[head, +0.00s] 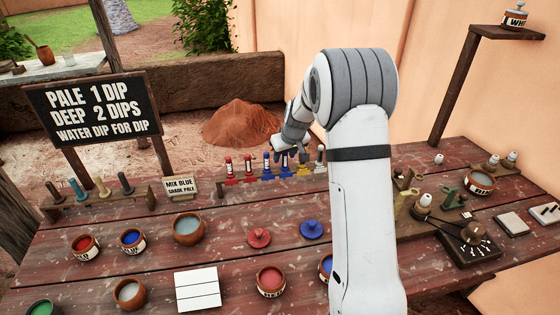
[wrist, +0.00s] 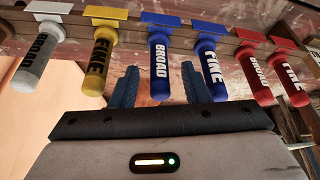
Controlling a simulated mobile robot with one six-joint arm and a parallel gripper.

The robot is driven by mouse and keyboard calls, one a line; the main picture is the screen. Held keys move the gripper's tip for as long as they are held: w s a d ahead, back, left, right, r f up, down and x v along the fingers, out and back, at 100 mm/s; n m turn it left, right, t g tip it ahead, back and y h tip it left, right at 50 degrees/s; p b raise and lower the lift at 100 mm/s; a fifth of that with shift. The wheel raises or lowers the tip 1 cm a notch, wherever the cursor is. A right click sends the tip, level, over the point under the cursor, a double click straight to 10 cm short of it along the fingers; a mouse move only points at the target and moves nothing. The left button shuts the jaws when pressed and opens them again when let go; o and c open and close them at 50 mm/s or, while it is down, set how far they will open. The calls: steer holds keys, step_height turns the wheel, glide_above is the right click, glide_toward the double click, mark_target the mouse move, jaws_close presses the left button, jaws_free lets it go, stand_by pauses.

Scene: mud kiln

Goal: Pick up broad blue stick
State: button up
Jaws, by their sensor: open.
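The broad blue stick (wrist: 160,76), marked BROAD, hangs in the rack's row in the wrist view. It also shows in the head view (head: 285,161), partly hidden by my gripper. My gripper (wrist: 160,68) is open and empty, one finger on each side of the broad blue stick in the picture. I cannot tell how deep the stick sits between the fingers. The fine blue stick (wrist: 212,68) is close beside the right finger. In the head view my gripper (head: 281,147) is over the blue sticks.
A yellow FINE stick (wrist: 97,65) and a white BROAD stick (wrist: 38,58) are left in the wrist view; red sticks (wrist: 256,75) are right. The table holds paint pots (head: 270,281), blue (head: 312,230) and red (head: 259,238) lids, and a white panel (head: 198,290).

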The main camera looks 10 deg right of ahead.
steer(key=shift+x, duration=0.95)
jaws_close()
